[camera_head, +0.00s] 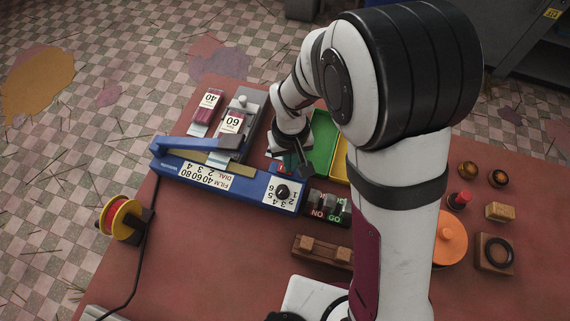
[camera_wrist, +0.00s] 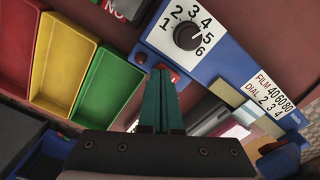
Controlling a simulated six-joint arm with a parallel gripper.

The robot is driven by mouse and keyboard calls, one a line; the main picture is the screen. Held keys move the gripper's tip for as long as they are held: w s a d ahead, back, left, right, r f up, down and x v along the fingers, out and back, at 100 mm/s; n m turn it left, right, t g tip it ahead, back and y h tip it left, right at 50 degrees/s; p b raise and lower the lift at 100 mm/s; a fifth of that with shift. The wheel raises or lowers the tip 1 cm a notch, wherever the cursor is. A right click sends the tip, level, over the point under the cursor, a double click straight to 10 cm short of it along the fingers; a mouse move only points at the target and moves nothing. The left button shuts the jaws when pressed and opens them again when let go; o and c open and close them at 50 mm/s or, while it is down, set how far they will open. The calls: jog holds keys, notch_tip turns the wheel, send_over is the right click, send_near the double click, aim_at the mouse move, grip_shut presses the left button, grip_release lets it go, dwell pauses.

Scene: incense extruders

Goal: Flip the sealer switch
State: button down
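The blue heat sealer (camera_head: 225,187) lies across the left half of the table, its blue lever arm (camera_head: 188,149) running along its far side. Its white dial plate carries a black knob (camera_head: 282,192), also seen in the wrist view (camera_wrist: 187,36). A small red part (camera_head: 284,168), likely the switch, sits at the sealer's right end beyond the knob. My gripper (camera_head: 301,168) is above that end. Its green fingers (camera_wrist: 160,72) are together, with nothing seen between them.
Green (camera_head: 320,135) and yellow trays stand behind my arm; the wrist view also shows a red tray (camera_wrist: 20,45). The NO/GO box (camera_head: 326,208) is close right of the sealer. Film packs (camera_head: 232,122) lie behind it. A yellow spool (camera_head: 121,218) stands left.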

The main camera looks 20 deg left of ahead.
notch_tip(320, 180, up, 6)
jog(key=shift+f, duration=0.1)
jog(key=shift+r, duration=0.6)
